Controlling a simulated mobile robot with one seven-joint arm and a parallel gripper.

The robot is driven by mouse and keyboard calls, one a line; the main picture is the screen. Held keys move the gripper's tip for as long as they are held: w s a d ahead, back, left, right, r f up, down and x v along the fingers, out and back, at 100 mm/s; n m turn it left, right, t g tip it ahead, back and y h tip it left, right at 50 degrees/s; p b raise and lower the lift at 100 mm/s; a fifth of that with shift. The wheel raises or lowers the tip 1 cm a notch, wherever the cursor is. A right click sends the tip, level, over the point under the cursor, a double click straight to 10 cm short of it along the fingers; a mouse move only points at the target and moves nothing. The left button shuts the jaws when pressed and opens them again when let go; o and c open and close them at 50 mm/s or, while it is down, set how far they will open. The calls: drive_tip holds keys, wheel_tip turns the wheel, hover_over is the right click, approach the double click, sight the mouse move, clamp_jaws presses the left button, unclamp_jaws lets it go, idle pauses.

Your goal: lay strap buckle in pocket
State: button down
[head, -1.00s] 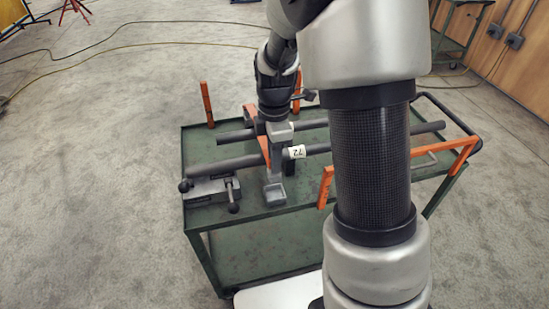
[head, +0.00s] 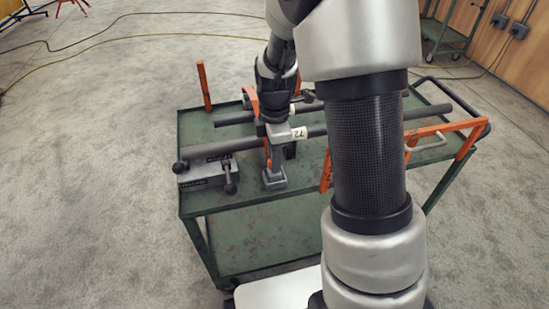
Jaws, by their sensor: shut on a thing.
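My gripper (head: 284,136) hangs over the near pipe (head: 225,143) on the green cart, pointing down beside the white "72" tag. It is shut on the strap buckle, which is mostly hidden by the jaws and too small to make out. The orange strap (head: 251,98) rises behind my wrist. An orange length also shows below the gripper, in front of the near pipe. The grey pocket (head: 274,180) is a small block with a recess on the cart top, below and slightly left of the gripper. I cannot tell whether the buckle touches it.
A grey vice (head: 205,173) with dark handles stands left of the pocket. A second pipe (head: 235,119) lies behind. Orange uprights (head: 204,86) and an orange rail (head: 440,131) edge the green cart (head: 250,200). My arm hides the right middle.

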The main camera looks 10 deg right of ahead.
drive_tip(key=shift+f+b, duration=0.4)
drive_tip(key=shift+f, duration=0.15)
idle(0.6)
drive_tip(key=c, duration=1.7)
unclamp_jaws()
drive_tip(key=shift+o, duration=0.2)
wheel_tip(320, 180, up, 18)
drive_tip(key=p, duration=0.4)
drive_tip(key=shift+f+p, duration=0.25)
drive_tip(key=shift+p, duration=0.05)
drive_tip(key=s+r+m+t+p, duration=0.1)
drive_tip(key=s+r+m+t, duration=0.3)
drive_tip(key=s+m, duration=0.5)
drive_tip(key=s+r+m+t, duration=0.2)
drive_tip(key=s+r+m, duration=0.4)
drive_tip(key=s+m, duration=0.35)
wheel_tip(320, 180, up, 18)
drive_tip(key=p, duration=1.8)
